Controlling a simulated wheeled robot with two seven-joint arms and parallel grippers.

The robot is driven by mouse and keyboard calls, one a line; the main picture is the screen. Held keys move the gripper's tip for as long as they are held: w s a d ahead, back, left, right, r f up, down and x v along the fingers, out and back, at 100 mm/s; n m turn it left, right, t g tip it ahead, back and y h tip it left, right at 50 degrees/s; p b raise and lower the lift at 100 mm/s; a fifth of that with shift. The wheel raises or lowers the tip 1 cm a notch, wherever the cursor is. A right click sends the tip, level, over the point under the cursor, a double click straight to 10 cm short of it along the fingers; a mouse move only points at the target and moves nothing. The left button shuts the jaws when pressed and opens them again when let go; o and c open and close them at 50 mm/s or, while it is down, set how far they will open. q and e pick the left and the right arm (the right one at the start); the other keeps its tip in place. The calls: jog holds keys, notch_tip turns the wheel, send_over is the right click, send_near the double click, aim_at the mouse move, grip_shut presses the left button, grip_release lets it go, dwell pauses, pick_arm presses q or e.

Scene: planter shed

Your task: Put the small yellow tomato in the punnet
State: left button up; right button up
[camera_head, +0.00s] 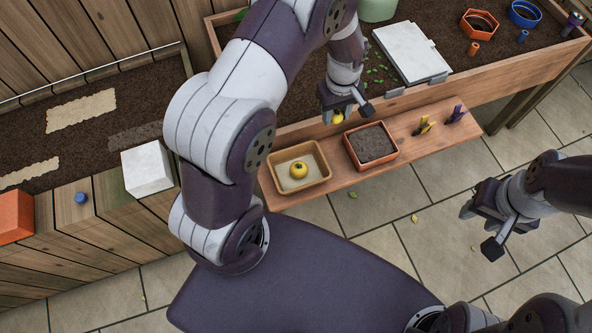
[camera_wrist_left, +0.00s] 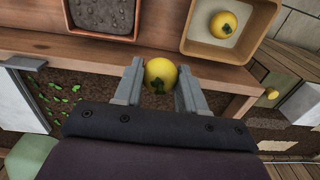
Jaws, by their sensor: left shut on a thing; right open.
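A small yellow tomato (camera_head: 338,118) is held between the fingers of my left gripper (camera_head: 344,111), above the shelf at the planter's front edge. In the left wrist view the tomato (camera_wrist_left: 160,72) sits between the two grey fingertips (camera_wrist_left: 158,84), its green calyx facing the camera. The tan punnet (camera_head: 306,186) stands on the shelf, to the left of and nearer than the gripper; it also shows in the left wrist view (camera_wrist_left: 214,57). Another yellow tomato (camera_head: 299,170) lies inside it. My right gripper (camera_head: 479,229) is open and empty over the paved floor.
A terracotta tray of soil (camera_head: 371,144) stands right beside the punnet on the wooden shelf (camera_head: 400,160). A white board (camera_head: 411,52) lies on the planter, with orange and blue pots behind.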

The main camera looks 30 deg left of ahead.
pick_arm(q)
jog(key=s+a+f, duration=0.2)
jog(key=s+a, duration=0.1)
jog(key=s, duration=0.2)
send_near(295, 152)
jog(key=s+d+f, duration=0.1)
jog(key=s+f, duration=0.1)
notch_tip(295, 152, down, 4)
jog(key=shift+s+d+r+b, duration=0.1)
jog(key=shift+s+r+b, duration=0.05)
jog(key=shift+r+b, duration=0.15)
pick_arm(e)
jog(key=shift+s+d+f, duration=0.25)
jog(key=shift+s, duration=0.1)
